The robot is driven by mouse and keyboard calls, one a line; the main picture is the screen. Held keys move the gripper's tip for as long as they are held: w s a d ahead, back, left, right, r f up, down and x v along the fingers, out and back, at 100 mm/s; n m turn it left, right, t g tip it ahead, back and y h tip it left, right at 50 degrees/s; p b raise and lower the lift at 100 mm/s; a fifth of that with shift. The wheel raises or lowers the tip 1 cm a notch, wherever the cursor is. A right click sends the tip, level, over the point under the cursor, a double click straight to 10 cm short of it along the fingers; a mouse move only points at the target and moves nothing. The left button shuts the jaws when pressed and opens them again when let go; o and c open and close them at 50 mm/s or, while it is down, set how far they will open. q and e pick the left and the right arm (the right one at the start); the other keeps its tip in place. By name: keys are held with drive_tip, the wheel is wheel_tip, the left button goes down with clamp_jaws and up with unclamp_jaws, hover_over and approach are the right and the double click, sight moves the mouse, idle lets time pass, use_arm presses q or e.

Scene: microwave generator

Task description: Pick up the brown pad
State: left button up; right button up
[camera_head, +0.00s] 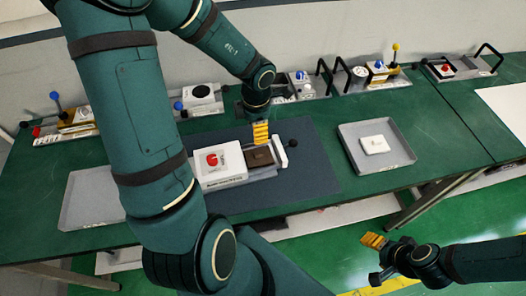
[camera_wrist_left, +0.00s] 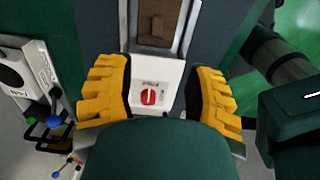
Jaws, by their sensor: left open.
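The brown pad (camera_head: 259,157) lies in a slot of a white and grey device (camera_head: 222,178) with a red knob. The pad also shows at the top of the left wrist view (camera_wrist_left: 156,22), with a small darker mark on it. My left gripper (camera_head: 261,133) is above and just behind the pad in the head view. In the left wrist view its yellow fingers (camera_wrist_left: 158,95) are spread wide, with nothing between them; the device's knob end shows below them. My right gripper (camera_head: 375,242) is low at the right, off the table's front edge; its opening is unclear.
The device stands on a dark mat (camera_head: 315,170) on the green table. A grey tray (camera_head: 350,150) with a white block (camera_head: 374,144) is to the right, and another grey tray (camera_head: 92,200) is at the left. Several switch units line the back edge.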

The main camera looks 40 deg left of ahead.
sight(258, 153)
use_arm(q)
wheel_tip(258, 153, down, 9)
drive_tip(key=shift+r+b, duration=0.2)
drive_tip(key=shift+b, duration=0.75)
drive_tip(key=f, duration=0.1)
drive_tip(key=f+b, duration=0.1)
drive_tip(key=f, duration=0.1)
drive_tip(key=f+b, duration=0.1)
drive_tip(key=f, duration=0.1)
drive_tip(key=shift+w+a, duration=0.1)
drive_tip(key=shift+w, duration=0.25)
clamp_jaws()
